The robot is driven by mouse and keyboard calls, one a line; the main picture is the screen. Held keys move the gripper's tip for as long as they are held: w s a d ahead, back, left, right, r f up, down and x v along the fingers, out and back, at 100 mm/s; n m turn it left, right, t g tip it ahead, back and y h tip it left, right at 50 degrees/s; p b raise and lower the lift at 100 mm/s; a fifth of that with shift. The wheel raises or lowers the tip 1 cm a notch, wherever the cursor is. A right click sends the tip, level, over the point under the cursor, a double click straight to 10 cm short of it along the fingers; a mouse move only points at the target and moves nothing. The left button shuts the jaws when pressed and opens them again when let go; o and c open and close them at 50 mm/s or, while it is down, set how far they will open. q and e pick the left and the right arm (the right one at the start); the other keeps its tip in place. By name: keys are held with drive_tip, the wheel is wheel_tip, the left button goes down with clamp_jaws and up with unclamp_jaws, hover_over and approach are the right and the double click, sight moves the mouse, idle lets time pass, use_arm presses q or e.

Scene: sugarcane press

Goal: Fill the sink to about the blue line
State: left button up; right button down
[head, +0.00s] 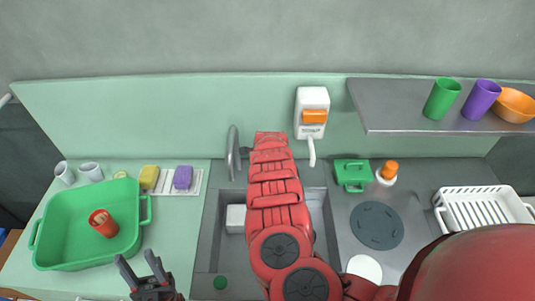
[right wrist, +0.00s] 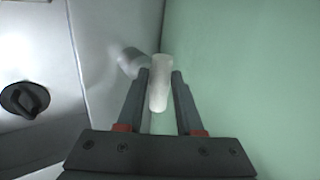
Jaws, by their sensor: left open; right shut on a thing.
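The grey sink (head: 210,240) lies in the counter at the middle, largely covered by my red right arm. A grey tap (head: 233,150) rises behind it at the back wall. My right gripper is hidden behind its arm in the head view. In the right wrist view my right gripper (right wrist: 160,82) is shut on a pale upright cylinder (right wrist: 160,85), which looks like a tap handle. My left gripper (head: 136,257) is open and empty at the lower left, near the green tub. I cannot make out a blue line or any water level in the sink.
A green tub (head: 55,259) with a red cup (head: 103,223) stands at left. A yellow sponge (head: 149,177) and a purple sponge (head: 183,178) lie behind it. A white dispenser (head: 312,103) hangs on the wall. A white rack (head: 485,207) stands at right.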

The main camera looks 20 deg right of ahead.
drive_tip(key=shift+d+r, duration=0.1)
drive_tip(key=shift+d+n+y+b, duration=0.1)
drive_tip(key=shift+n+y+b, duration=0.3)
drive_tip(key=shift+n+b, duration=0.3)
drive_tip(key=n+y+b, duration=0.1)
drive_tip(key=b, duration=0.2)
drive_tip(key=n+y+b, duration=0.1)
drive_tip(key=n+b, duration=0.1)
drive_tip(key=n+y+b, duration=0.1)
drive_tip(key=n+b, duration=0.1)
drive_tip(key=b, duration=0.1)
drive_tip(key=shift+s+d+b, duration=0.25)
drive_tip(key=shift+d+b, duration=0.1)
drive_tip(key=shift+d, duration=0.05)
drive_tip(key=shift+s+d+n+g+y+b, duration=0.15)
drive_tip(key=shift+n+g+y+b, duration=0.35)
drive_tip(key=shift+n+b, duration=0.8)
drive_tip(key=shift+r, duration=0.1)
drive_tip(key=c, duration=0.9)
unclamp_jaws()
drive_tip(key=shift+c, duration=0.2)
drive_tip(key=o, duration=0.3)
drive_tip(key=shift+f, duration=0.2)
drive_tip(key=shift+o, duration=0.2)
